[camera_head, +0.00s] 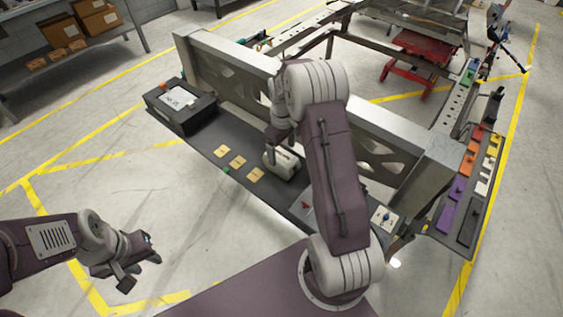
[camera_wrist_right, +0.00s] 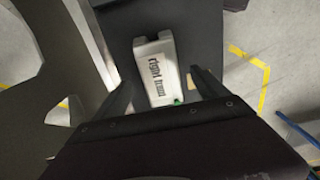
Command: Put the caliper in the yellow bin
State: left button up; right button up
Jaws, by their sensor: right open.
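A pale block-shaped part (camera_wrist_right: 160,68) with the words "right front" and a small green spot lies on a dark shelf. I take it to be the caliper, and it also shows in the head view (camera_head: 284,166). My right gripper (camera_wrist_right: 162,88) is open, with its fingers on either side of the part's near end. I cannot tell whether they touch it. My right arm hides part of the shelf. A yellow bin (camera_head: 494,142) sits in the coloured row at the right. My left gripper (camera_head: 143,265) looks open and empty, over the floor at lower left.
Several tan tags (camera_head: 238,162) lie on the shelf left of the part. A black case (camera_head: 182,106) stands at the shelf's left end. A long grey beam (camera_head: 225,62) with cut-outs runs behind the shelf. Purple, orange, red and white bins surround the yellow one.

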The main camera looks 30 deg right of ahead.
aim_at(281, 156)
notch_tip(281, 156, down, 2)
jog(key=shift+w+f, duration=0.1)
notch_tip(281, 156, down, 4)
jog(key=shift+a+r+p, duration=0.1)
jog(key=shift+p, duration=0.2)
jog(key=shift+f, duration=0.5)
jog(key=c, duration=1.8)
jog(key=shift+r, duration=0.1)
grip_shut()
notch_tip(281, 156, up, 10)
jog(key=shift+w, duration=0.1)
